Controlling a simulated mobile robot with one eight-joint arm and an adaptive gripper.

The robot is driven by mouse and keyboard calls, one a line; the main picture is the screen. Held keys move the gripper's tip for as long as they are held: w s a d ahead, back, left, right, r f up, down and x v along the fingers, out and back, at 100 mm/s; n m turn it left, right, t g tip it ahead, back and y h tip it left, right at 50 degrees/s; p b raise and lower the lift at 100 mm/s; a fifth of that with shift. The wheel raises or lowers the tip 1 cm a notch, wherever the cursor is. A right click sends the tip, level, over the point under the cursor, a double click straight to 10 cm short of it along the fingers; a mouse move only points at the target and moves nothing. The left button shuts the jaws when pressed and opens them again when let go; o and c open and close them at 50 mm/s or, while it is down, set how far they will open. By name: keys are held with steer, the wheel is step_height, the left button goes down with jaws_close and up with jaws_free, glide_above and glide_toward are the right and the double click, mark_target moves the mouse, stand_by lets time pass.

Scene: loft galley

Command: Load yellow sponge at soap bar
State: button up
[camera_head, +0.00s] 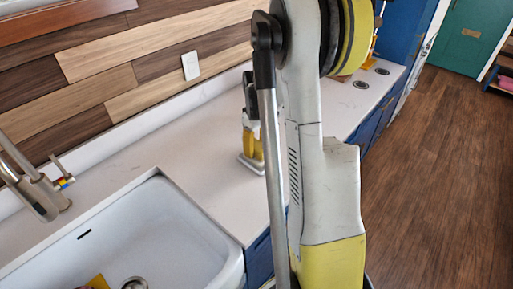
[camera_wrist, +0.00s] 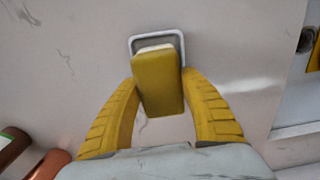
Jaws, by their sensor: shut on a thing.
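My gripper (camera_wrist: 160,108) is shut on the yellow sponge (camera_wrist: 158,85), a block between its two yellow fingers. The sponge is over a small white-rimmed dish (camera_wrist: 134,41) on the counter, covering much of it. A cream strip (camera_wrist: 155,48) shows at the sponge's far end; I cannot tell whether it is the soap bar in the dish or part of the sponge. In the head view my gripper (camera_head: 252,148) points down just above the dish (camera_head: 246,165), partly behind my arm. Whether the sponge touches the dish is unclear.
The white counter (camera_head: 195,145) is clear around the dish. A white sink (camera_head: 150,235) lies at the front left with a faucet (camera_head: 40,195) and a yellow thing (camera_head: 97,282) near its drain. Copper-coloured items (camera_wrist: 15,150) are at lower left in the wrist view.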

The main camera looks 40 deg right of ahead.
mark_target(257, 145)
steer(key=shift+f+b, duration=0.35)
steer(key=shift+b, duration=0.05)
stand_by(1.3)
steer(key=shift+r+p, duration=2.25)
steer(key=shift+r, duration=1.3)
steer(key=shift+f, duration=0.15)
